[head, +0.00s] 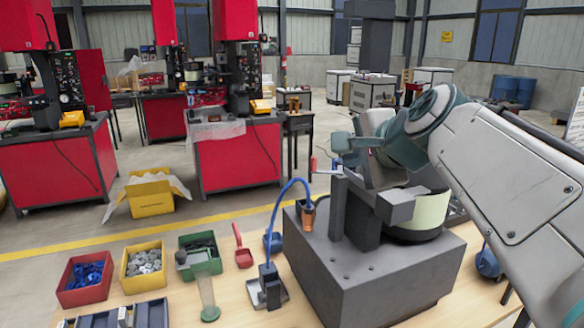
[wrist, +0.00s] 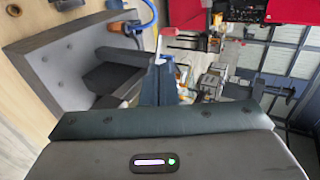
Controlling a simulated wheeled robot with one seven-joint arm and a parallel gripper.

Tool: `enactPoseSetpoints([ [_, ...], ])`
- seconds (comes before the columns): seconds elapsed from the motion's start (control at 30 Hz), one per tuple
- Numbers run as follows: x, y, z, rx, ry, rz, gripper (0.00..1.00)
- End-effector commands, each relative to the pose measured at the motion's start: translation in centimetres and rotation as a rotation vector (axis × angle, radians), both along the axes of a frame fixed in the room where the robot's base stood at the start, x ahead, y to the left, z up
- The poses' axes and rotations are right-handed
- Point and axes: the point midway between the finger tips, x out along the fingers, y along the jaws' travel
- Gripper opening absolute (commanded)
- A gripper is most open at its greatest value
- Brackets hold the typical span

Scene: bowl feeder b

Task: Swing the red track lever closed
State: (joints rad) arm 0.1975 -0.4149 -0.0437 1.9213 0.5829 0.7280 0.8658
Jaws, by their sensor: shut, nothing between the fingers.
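The red track lever (head: 313,165) shows in the head view as a small upright red grip on a thin pale rod, at the upper left of the grey feeder machine. A red bar, probably its grip, shows in the wrist view (wrist: 183,33), beyond my fingers. My gripper (head: 338,143) is above and just right of the lever in the head view, at the top of the machine's dark post. In the wrist view my gripper (wrist: 160,70) is shut and empty. I cannot tell whether it touches the lever. The rod's pivot is partly hidden.
The grey feeder base (head: 365,275) fills the right of the wooden bench, with a blue hose (head: 287,192) at its left. Red (head: 84,278), yellow (head: 142,264) and green (head: 200,254) bins and a red scoop (head: 242,250) stand further left.

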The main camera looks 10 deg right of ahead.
Motion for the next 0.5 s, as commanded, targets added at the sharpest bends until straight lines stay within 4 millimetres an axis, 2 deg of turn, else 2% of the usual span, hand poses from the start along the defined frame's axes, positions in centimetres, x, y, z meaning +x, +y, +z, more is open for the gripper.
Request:
enactPoseSetpoints([
  [0.3,0.2,0.1,-0.1,-0.002,0.003,0.001,0.00],
  [0.5,2.2,0.5,-1.5,-0.003,0.007,0.003,0.00],
])
